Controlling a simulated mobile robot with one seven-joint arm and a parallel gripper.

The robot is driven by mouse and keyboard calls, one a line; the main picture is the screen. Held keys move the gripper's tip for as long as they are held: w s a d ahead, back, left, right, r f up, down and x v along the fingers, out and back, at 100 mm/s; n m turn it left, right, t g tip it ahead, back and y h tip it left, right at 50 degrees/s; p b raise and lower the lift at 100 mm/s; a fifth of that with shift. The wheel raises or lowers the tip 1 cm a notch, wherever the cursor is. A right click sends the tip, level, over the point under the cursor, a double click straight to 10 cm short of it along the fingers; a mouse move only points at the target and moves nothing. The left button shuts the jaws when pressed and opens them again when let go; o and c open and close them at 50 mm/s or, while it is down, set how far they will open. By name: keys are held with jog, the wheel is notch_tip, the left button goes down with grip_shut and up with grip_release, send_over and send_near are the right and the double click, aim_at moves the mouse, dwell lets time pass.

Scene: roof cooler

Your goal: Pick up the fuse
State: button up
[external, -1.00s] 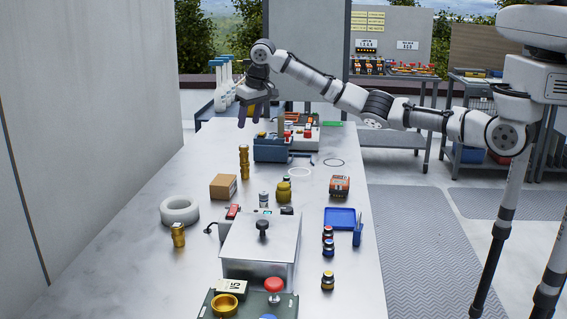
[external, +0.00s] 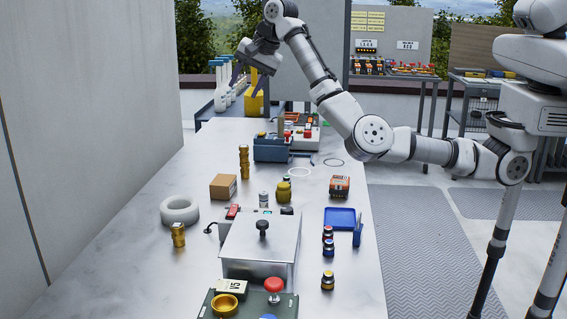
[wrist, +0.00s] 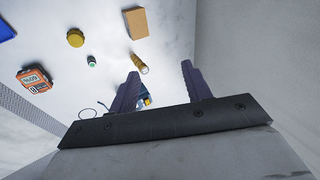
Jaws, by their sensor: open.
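My gripper (external: 246,86) is open and empty, raised well above the far end of the table. Its two fingers stand apart in the wrist view (wrist: 159,69). No item is clearly recognisable as the fuse.
A blue toolbox (external: 270,150) is at the table's far end. A cardboard box (external: 222,187), a white tape roll (external: 179,211), an orange meter (external: 340,186), a blue tray (external: 340,217) and a metal lidded box (external: 260,245) stand nearer. A wall (external: 80,120) borders the left.

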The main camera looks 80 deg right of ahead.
aim_at(264, 193)
jog(key=s+a+f+m+g, duration=0.1)
jog(key=s+a+f+g, duration=0.1)
jog(key=f, duration=0.6)
jog(key=s+a+f+m+g+y+b, duration=0.1)
jog(key=a+f, duration=0.3)
jog(key=f, duration=0.4)
jog(key=s+a+f+m+g+b, duration=0.1)
jog(key=s+a+f+g, duration=0.1)
jog(key=f, duration=0.5)
jog(key=shift+s+a+f+g+y, duration=0.15)
jog(key=shift+a+f+y, duration=0.05)
jog(key=shift+a, duration=0.25)
jog(key=shift+s+a+f+g+y, duration=0.15)
jog(key=shift+a+f+y, duration=0.05)
jog(key=shift+a, duration=0.2)
jog(key=shift+d+f+p, duration=0.15)
jog(key=shift+f+p, duration=0.2)
jog(key=shift+f, duration=1.1)
jog(key=shift+d+f+p, duration=0.1)
jog(key=shift+f+p, duration=0.25)
jog(key=shift+f, duration=1.1)
grip_shut()
